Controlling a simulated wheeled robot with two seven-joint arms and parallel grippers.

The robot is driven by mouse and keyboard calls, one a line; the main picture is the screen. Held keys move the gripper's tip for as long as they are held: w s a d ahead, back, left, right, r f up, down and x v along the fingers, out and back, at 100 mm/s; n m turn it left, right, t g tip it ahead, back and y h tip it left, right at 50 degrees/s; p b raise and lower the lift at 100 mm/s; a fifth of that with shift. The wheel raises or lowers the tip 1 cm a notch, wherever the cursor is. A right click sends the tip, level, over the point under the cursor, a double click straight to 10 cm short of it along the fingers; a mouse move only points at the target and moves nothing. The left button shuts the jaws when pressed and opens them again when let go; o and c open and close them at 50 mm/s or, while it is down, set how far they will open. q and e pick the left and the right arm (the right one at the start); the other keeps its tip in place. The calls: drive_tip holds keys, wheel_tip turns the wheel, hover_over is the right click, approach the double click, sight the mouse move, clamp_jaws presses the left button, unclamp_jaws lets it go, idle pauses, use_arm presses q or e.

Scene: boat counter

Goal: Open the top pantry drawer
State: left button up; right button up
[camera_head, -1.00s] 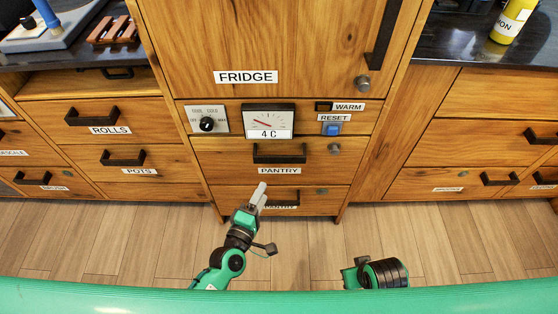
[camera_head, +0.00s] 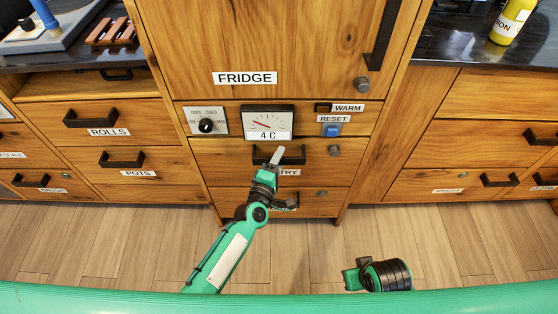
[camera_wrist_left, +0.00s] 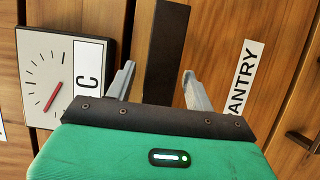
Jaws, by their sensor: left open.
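The top pantry drawer (camera_head: 222,158) is a wooden front below the 4 C gauge, and it looks shut. Its black bar handle (camera_head: 296,155) is partly hidden by my left gripper (camera_head: 277,156). In the left wrist view the handle (camera_wrist_left: 166,50) stands between the two open fingers of the left gripper (camera_wrist_left: 158,88), with a gap on each side. I cannot tell whether the fingertips reach past the bar. The PANTRY label (camera_wrist_left: 243,80) shows beside the right finger. Part of my right arm shows at the lower right of the head view, but its fingers do not.
The lower pantry drawer (camera_head: 325,203) is just below, its handle partly covered by my left arm. Above are the gauge (camera_head: 267,120), a dial (camera_head: 206,125) and the blue reset button (camera_head: 331,130). The fridge door (camera_head: 290,40) is higher up. The floor (camera_head: 120,240) is clear.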

use_arm(q)
drive_tip(key=shift+w+d, duration=0.1)
drive_tip(key=shift+w, duration=0.05)
drive_tip(key=shift+c, duration=0.4)
clamp_jaws()
